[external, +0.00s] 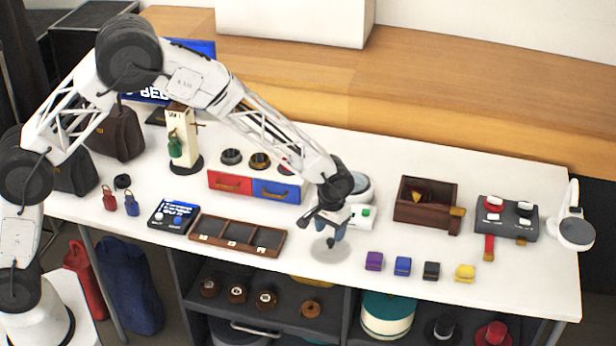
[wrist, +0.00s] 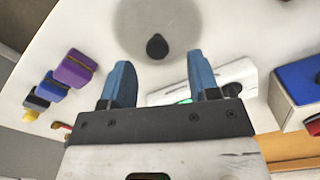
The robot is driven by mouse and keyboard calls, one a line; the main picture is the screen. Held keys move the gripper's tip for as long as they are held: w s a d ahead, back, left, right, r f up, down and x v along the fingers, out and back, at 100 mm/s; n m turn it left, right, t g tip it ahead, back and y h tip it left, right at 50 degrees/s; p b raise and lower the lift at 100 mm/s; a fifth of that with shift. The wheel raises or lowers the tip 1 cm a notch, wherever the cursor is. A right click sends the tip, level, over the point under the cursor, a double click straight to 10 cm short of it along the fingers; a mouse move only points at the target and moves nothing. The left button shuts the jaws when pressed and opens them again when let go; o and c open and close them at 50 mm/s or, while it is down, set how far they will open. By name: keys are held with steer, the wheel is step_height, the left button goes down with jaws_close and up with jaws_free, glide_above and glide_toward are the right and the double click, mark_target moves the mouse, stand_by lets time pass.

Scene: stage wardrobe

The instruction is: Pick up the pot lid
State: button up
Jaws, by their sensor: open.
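The pot lid (external: 318,254) is a round, pale grey disc lying flat near the front edge of the white table. In the wrist view the lid (wrist: 185,32) is at the top centre, with a dark knob (wrist: 157,46) in its middle. My gripper (external: 333,232) is above the lid, its fingers pointing down. In the wrist view my gripper (wrist: 163,80) is open and empty, with blue fingers apart and the knob ahead between them. The gripper partly covers the lid in the external view.
A white device with a green button (external: 362,216) stands close behind my gripper. Purple (external: 374,261), blue, black and yellow blocks lie to the right. A brown compartment tray (external: 237,235) is to the left. A red and blue drawer box (external: 255,187) stands behind.

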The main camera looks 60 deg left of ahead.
mark_target(331, 241)
steer(key=shift+d+f, duration=0.15)
steer(key=shift+f, duration=1.95)
steer(key=c, duration=1)
steer(key=shift+r, duration=0.15)
steer(key=shift+w+r, duration=0.1)
steer(key=shift+r, duration=0.45)
steer(key=shift+s+r, duration=0.2)
steer(key=shift+r, duration=0.4)
steer(key=shift+s+r, duration=0.2)
steer(key=shift+r, duration=0.35)
steer(key=s, duration=0.5)
steer(key=s+a+r, duration=0.1)
steer(key=s, duration=0.4)
steer(key=s+a, duration=0.1)
steer(key=s, duration=0.4)
steer(key=shift+a+r, duration=0.15)
steer(key=shift+a, duration=0.1)
